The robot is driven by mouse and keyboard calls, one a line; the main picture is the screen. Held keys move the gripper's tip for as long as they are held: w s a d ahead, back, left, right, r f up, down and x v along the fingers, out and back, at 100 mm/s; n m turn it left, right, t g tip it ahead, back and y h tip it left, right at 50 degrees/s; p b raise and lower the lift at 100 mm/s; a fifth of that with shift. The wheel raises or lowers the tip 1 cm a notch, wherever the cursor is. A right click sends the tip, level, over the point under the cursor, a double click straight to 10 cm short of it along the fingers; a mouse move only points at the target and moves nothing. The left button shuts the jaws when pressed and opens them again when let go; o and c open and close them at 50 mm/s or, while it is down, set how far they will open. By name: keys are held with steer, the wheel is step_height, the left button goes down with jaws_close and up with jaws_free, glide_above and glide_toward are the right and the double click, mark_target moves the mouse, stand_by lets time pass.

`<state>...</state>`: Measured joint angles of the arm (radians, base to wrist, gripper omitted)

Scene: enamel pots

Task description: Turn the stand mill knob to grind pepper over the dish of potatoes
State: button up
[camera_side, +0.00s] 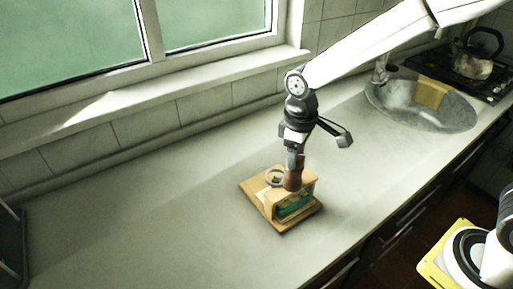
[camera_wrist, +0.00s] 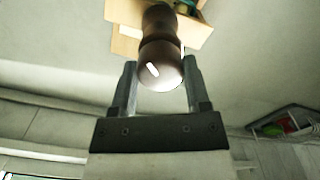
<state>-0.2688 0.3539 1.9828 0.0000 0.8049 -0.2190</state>
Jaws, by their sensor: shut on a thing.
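The stand mill's dark brown wooden knob (camera_side: 293,180) stands upright at the top of the wooden stand (camera_side: 256,195). In the wrist view the rounded knob end (camera_wrist: 160,72) sits between my two fingers. My gripper (camera_side: 295,160) points down from above and is shut on the knob; the fingers (camera_wrist: 160,85) lie along both its sides. A teal dish (camera_side: 295,207) with yellowish contents sits in the stand under the mill. The contents are too small to make out clearly, and my gripper and the mill hide part of the stand's top.
The pale counter (camera_side: 150,220) is clear around the stand. A sink (camera_side: 405,105) with a yellow-tan block (camera_side: 432,93) lies at the back right, beside a hob with a kettle (camera_side: 475,62). A window sill (camera_side: 180,90) runs along the back wall.

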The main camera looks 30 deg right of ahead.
steer(key=m, duration=1)
stand_by(0.3)
steer(key=o, duration=1.2)
steer(key=shift+n, duration=0.3)
steer(key=n, duration=0.9)
steer(key=shift+n, duration=0.4)
